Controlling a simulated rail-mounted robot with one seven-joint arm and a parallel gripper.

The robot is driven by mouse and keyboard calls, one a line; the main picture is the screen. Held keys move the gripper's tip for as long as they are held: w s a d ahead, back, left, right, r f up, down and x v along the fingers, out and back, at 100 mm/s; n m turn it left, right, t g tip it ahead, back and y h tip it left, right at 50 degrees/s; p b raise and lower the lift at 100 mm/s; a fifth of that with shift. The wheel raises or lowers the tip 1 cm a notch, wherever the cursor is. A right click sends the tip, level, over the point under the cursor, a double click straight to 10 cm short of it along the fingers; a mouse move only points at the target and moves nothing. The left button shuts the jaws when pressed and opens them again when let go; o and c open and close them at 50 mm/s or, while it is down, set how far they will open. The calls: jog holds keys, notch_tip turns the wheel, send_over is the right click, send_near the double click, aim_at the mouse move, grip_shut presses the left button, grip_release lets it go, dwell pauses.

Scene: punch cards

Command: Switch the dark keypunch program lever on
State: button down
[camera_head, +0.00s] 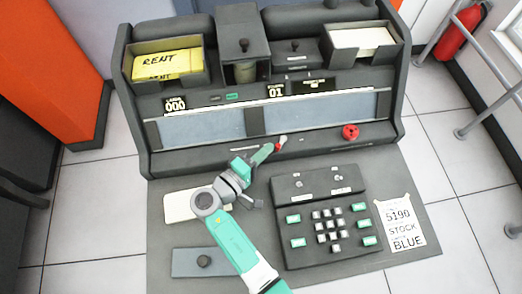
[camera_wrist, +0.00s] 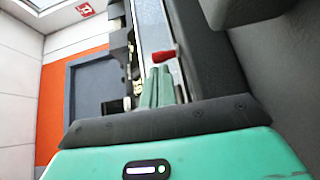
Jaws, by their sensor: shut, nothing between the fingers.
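The dark keypunch (camera_head: 270,155) is a broad dark grey machine across the head view. The wrist view shows the green fingers together (camera_wrist: 158,87). I cannot tell whether they touch the lever.
A red round knob (camera_head: 350,132) sits farther right on the ledge. A keypad unit (camera_head: 318,215) stands to the right of my arm, beside a paper note (camera_head: 400,224). A yellow card bin (camera_head: 166,66) and a white card bin (camera_head: 360,40) are on top.

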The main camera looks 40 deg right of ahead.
jog(key=shift+s+d+p, duration=0.2)
jog(key=shift+s+p, duration=0.65)
jog(key=shift+s, duration=0.25)
dwell(0.4)
jog(key=shift+s+d+p, duration=0.4)
jog(key=shift+s+p, duration=0.05)
jog(key=shift+s, duration=0.4)
dwell(0.5)
jog(key=shift+a, duration=0.1)
jog(key=a, duration=0.2)
jog(key=w+a, duration=0.1)
jog(key=a, duration=0.1)
jog(key=shift+w+a+r, duration=0.1)
jog(key=shift+w+a, duration=0.1)
jog(key=s+a, duration=0.1)
jog(key=a, duration=0.1)
jog(key=s+a+p, duration=0.1)
jog(key=a, duration=0.2)
jog(key=s+a, duration=0.2)
jog(key=a, duration=0.1)
jog(key=shift+a+r+p, duration=0.15)
jog(key=shift+a+p, duration=0.05)
jog(key=shift+p, duration=0.1)
